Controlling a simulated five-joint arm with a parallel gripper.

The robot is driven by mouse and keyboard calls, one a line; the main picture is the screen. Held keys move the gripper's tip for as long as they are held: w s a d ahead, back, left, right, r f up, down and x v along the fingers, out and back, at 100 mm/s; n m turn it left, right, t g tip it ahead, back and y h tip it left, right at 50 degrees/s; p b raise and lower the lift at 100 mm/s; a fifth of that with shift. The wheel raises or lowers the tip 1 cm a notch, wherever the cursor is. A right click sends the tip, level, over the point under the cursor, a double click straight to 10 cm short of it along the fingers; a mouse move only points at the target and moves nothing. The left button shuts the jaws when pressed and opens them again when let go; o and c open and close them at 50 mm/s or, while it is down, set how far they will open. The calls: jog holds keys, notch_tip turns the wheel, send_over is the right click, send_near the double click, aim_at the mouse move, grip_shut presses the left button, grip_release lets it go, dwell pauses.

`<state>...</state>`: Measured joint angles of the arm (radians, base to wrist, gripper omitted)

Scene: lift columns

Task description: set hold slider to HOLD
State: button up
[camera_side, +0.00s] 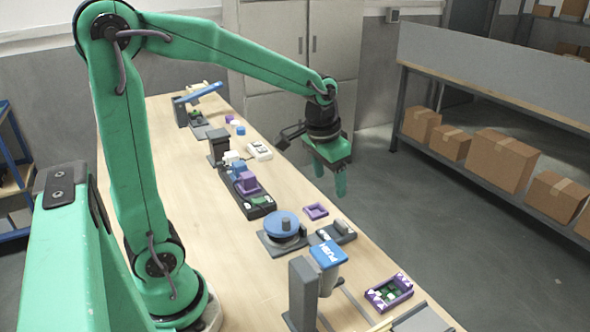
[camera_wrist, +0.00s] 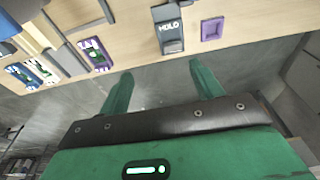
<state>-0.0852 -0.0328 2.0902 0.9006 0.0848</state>
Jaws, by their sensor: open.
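The hold slider (camera_wrist: 171,30) is a small dark grey unit with a white HOLD label, at the top middle of the wrist view near the table edge. I cannot tell the sliding part's position. My gripper (camera_side: 331,178) is open and empty, held in the air out past the table edge. In the wrist view its green fingers (camera_wrist: 160,70) are spread apart, below the slider in the picture and not touching it.
A small purple tray (camera_wrist: 212,29) sits beside the slider. A blue round knob (camera_side: 284,222) and a blue-topped post (camera_side: 328,255) stand close by. A purple box with small pieces (camera_side: 388,293) is nearer the front. Shelves with cartons (camera_side: 500,158) stand across the floor.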

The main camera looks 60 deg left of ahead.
jog(key=g, duration=0.2)
send_over(341, 223)
notch_tip(341, 223, down, 10)
jog(key=shift+w+r, duration=0.1)
jog(key=shift+r, duration=0.05)
jog(key=shift+f, duration=3.9)
jog(key=c, duration=1.4)
jog(key=shift+s, duration=1.55)
